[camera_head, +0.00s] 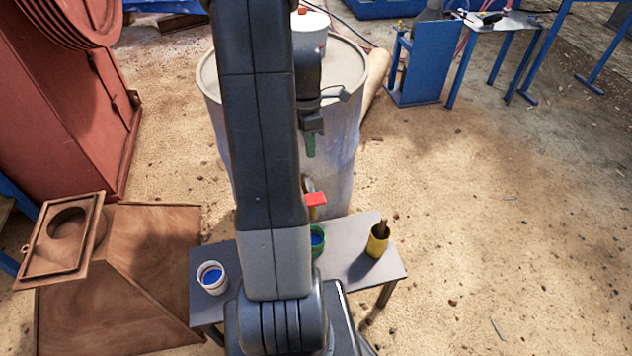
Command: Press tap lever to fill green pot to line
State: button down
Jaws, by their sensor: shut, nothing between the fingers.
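The green pot (317,241) stands on the grey bench, with blue inside it; my arm hides its left part. A line on the pot cannot be made out. The red tap lever (316,199) sticks out low on the front of the big grey drum (345,150), just above the pot in the picture. My gripper (310,150), with green fingertips, points down in front of the drum. It is shut and empty, above the lever in the picture and apart from it.
On the bench (345,262) stand a white pot (213,279) with blue inside, at left, and a yellow pot (377,242) holding a brown-handled item, at right. A white bucket (308,35) sits on the drum. Rusty metal parts (115,270) lie left; open ground lies right.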

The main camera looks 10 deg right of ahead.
aim_at(315, 203)
dwell(0.3)
jog(key=x, duration=1.4)
jog(key=b, duration=0.1)
jog(key=f+b, duration=0.1)
jog(key=shift+s+f+t+b, duration=0.2)
jog(key=shift+s+t+b, duration=0.15)
jog(key=shift+t+b, duration=0.05)
jog(key=f+t+b, duration=0.1)
jog(key=b, duration=0.2)
jog(key=s+f+t+b, duration=0.1)
jog(key=f+t+b, duration=0.1)
jog(key=b, duration=0.2)
jog(key=shift+s, duration=0.15)
jog(key=shift+s+f+b, duration=0.1)
jog(key=shift+f+b, duration=0.2)
jog(key=shift+b, duration=0.25)
jog(key=shift+s, duration=0.1)
jog(key=shift+s+f, duration=0.15)
jog(key=shift+s, duration=0.05)
